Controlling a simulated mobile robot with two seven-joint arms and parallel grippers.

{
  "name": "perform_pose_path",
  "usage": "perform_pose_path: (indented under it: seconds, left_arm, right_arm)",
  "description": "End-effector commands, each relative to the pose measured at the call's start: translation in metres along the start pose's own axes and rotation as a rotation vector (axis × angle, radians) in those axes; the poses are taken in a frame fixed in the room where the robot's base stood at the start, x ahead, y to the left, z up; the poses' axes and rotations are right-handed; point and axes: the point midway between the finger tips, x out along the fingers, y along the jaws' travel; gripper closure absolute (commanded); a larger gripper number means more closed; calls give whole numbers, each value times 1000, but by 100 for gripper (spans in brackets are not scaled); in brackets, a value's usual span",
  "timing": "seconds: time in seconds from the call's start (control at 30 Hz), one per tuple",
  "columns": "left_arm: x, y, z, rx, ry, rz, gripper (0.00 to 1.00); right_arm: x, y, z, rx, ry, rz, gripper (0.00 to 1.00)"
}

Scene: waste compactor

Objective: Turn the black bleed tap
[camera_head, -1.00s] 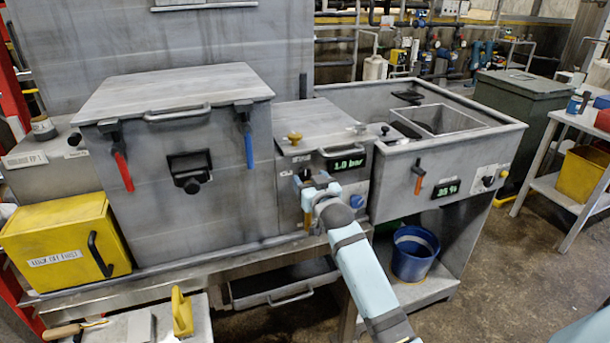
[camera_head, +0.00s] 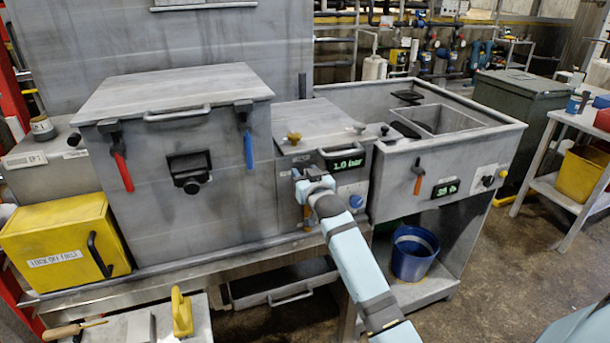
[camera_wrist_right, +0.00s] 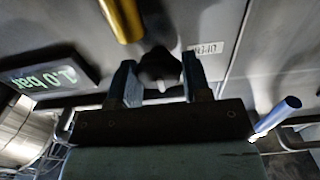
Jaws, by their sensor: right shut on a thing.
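My right gripper (camera_head: 300,178) is at the front panel of the small middle unit, left of and below the green "1.0 bar" display (camera_head: 347,162). In the right wrist view its two fingers (camera_wrist_right: 160,86) stand on either side of the black bleed tap (camera_wrist_right: 158,66), and it is shut on the tap. A small label (camera_wrist_right: 208,47) sits beside the tap there. In the head view the gripper and wrist hide the tap. My left gripper is not in view.
A brass knob (camera_head: 294,138) sits above the gripper, and a brass part (camera_wrist_right: 122,18) shows near the tap in the wrist view. A blue knob (camera_head: 355,201) is close to the right. Red (camera_head: 123,172) and blue (camera_head: 248,150) levers hang on the large box at left.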

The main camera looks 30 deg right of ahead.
Motion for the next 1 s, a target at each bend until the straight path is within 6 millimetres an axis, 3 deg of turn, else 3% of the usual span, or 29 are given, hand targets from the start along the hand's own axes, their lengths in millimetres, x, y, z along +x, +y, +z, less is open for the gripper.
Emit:
perform_pose_path:
  seconds: [0.37,1.0]
  left_arm:
    - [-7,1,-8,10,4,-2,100]
    - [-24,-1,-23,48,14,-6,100]
  right_arm:
    - [0,-1,-2,-158,-1,-1,79]
    - [0,-3,0,-754,-1,-1,79]
